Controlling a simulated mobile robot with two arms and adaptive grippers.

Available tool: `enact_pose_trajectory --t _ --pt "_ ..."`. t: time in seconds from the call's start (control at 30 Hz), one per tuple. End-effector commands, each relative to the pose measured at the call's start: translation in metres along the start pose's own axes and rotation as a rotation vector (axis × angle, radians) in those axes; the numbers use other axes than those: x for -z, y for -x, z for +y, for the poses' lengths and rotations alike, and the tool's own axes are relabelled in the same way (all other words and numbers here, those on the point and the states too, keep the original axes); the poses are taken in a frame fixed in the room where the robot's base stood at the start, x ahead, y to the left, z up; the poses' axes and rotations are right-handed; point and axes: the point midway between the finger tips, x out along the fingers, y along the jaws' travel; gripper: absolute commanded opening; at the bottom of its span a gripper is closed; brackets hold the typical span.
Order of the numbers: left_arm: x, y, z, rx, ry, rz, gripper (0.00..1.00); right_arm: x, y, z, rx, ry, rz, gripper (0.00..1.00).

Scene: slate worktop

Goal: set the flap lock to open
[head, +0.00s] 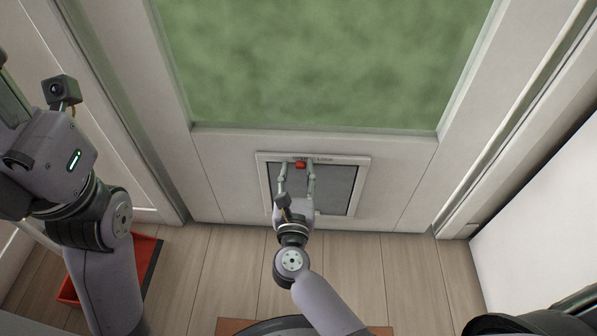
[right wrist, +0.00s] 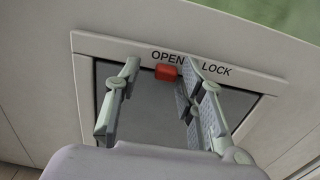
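The pet flap (head: 340,190) is a grey panel in a white frame low in the door. Its lock is a red slider knob (right wrist: 166,72) at the top of the frame, below the word OPEN and left of LOCK; it also shows in the head view (head: 300,165). My right gripper (right wrist: 160,66) is open, with one finger on each side of the knob. The right finger looks close to the knob; I cannot tell whether it touches. A gap shows on the left. My left gripper is at the left edge of the head view, its fingers largely cut off.
A red tray (head: 146,262) lies on the wooden floor at the left, partly behind my left arm. A brown mat (head: 232,326) lies at the bottom. A white panel (head: 540,215) stands at the right. Floor before the door is otherwise clear.

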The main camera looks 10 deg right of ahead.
Motion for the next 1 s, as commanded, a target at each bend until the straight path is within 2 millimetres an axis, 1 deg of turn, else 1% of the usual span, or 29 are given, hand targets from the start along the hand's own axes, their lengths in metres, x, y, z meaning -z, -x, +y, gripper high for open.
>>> enact_pose_trajectory --t 0.3,0.37,0.43,0.57,0.7,0.8,0.9,1.0 --pt "0.001 0.000 0.000 0.003 0.001 0.003 0.40 0.000 0.001 -0.002 0.004 0.001 0.000 0.40" --pt "0.001 0.000 -0.001 0.003 0.001 0.003 0.40 0.001 0.003 -0.002 0.003 0.001 0.001 0.40" --pt "0.001 0.000 0.000 0.003 0.000 0.003 0.40 0.001 0.011 -0.001 0.003 0.002 0.002 0.40" --pt "0.001 0.000 0.000 0.002 0.000 0.002 0.40 0.002 0.034 -0.002 0.003 0.002 0.004 0.40" --pt "0.000 0.000 0.000 0.002 0.000 0.001 0.40 0.002 0.065 -0.001 0.002 0.002 0.004 0.40" --pt "0.000 0.000 0.000 0.001 0.000 0.001 0.40 0.001 0.085 -0.001 0.001 0.001 0.004 0.40" --pt "0.000 0.000 0.000 0.001 0.000 0.001 0.40 0.001 0.102 -0.001 0.001 0.002 0.004 0.40" --pt "0.000 0.000 0.000 0.001 0.000 0.001 0.40 0.001 0.112 -0.001 0.002 0.001 0.002 0.40"
